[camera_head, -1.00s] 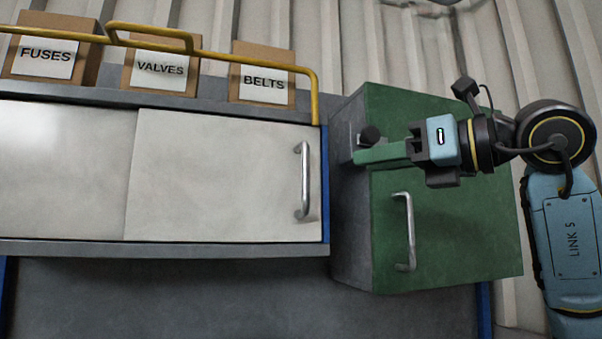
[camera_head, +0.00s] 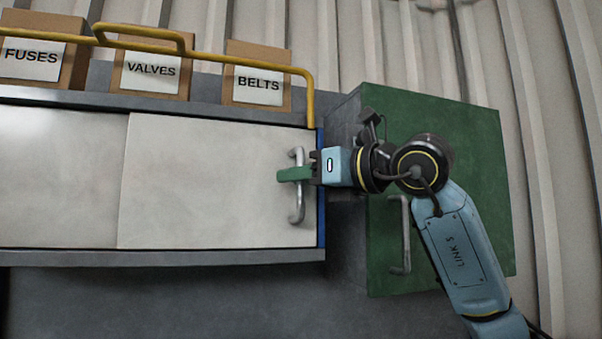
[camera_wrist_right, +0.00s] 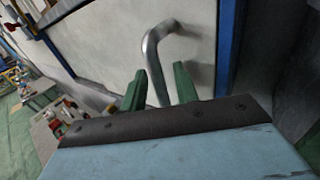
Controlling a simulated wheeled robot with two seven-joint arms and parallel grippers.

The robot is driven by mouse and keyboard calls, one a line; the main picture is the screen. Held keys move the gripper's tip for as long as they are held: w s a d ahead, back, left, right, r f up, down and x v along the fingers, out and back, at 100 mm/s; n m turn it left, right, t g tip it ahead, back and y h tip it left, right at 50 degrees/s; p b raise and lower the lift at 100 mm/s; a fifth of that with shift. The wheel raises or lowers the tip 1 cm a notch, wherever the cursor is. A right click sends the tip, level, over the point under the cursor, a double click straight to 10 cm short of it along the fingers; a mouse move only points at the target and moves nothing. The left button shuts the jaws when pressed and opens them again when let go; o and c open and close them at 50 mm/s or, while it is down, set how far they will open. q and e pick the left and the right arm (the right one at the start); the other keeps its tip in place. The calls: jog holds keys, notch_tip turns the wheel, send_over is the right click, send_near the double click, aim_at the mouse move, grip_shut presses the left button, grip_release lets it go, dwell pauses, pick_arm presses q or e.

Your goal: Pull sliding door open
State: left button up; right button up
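The white sliding door (camera_head: 210,185) is the right-hand panel of the wall cabinet and overlaps the left panel. Its vertical metal handle (camera_head: 298,205) is near the right edge; it also shows in the wrist view (camera_wrist_right: 155,52). My right gripper (camera_head: 292,174) is at the handle's upper half, with its green fingers reaching across it from the right. In the wrist view my right gripper (camera_wrist_right: 160,84) is open, with one finger on each side of the handle bar and a gap visible. My left gripper is in neither view.
A green cabinet (camera_head: 450,150) with its own handle (camera_head: 402,235) stands right of the door, behind my right arm. A yellow rail (camera_head: 235,60) runs above the cabinet, before boxes labelled FUSES (camera_head: 35,75), VALVES (camera_head: 150,90) and BELTS (camera_head: 257,97).

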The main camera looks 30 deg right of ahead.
grip_shut()
dwell(0.3)
